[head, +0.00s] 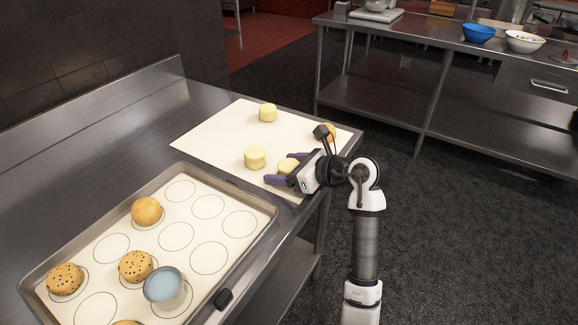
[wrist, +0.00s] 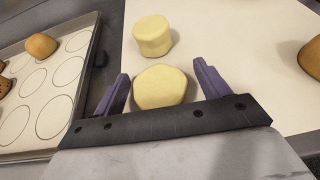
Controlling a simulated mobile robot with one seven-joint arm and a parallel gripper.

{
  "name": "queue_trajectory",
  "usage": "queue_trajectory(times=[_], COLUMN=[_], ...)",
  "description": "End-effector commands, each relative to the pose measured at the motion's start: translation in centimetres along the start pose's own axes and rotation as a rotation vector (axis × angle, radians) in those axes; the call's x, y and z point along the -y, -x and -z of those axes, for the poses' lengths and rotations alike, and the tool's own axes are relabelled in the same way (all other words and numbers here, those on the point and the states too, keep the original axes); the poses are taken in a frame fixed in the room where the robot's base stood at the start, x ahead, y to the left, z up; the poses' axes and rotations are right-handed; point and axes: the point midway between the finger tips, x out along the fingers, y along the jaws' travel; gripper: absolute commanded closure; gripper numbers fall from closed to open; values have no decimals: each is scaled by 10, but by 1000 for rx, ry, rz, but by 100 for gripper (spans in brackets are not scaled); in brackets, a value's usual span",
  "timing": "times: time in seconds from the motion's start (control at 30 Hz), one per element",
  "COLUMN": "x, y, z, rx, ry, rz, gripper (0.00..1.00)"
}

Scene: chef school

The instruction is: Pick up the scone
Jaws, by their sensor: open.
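A pale yellow scone (wrist: 160,87) lies on the white board between the two purple fingers of my gripper (wrist: 159,85), with a gap visible on at least the right side. My gripper also shows in the head view (head: 283,170), open, low over the front edge of the board, with the scone (head: 288,166) partly hidden by it. A second pale scone (head: 255,157) stands just beyond my gripper, and it also shows in the wrist view (wrist: 152,36). A third pale scone (head: 268,112) stands near the far edge of the board.
The white board (head: 215,135) lies on a steel table (head: 130,115). A golden bun (head: 328,131) sits at its right, partly behind my arm. A baking tray (head: 262,205) at the front left holds several buns and a blue-topped cup (head: 163,285). A steel shelf table (head: 440,50) stands behind.

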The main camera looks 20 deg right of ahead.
Motion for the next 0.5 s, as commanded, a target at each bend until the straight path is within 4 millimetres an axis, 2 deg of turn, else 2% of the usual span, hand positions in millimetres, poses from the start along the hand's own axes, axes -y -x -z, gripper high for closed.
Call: queue_trajectory(times=[0.27, 0.5], x=[0, 0], y=[-3, -3], z=[0, 0], rx=[0, 0], ry=[1, 1], rz=[1, 1], gripper=[27, 58])
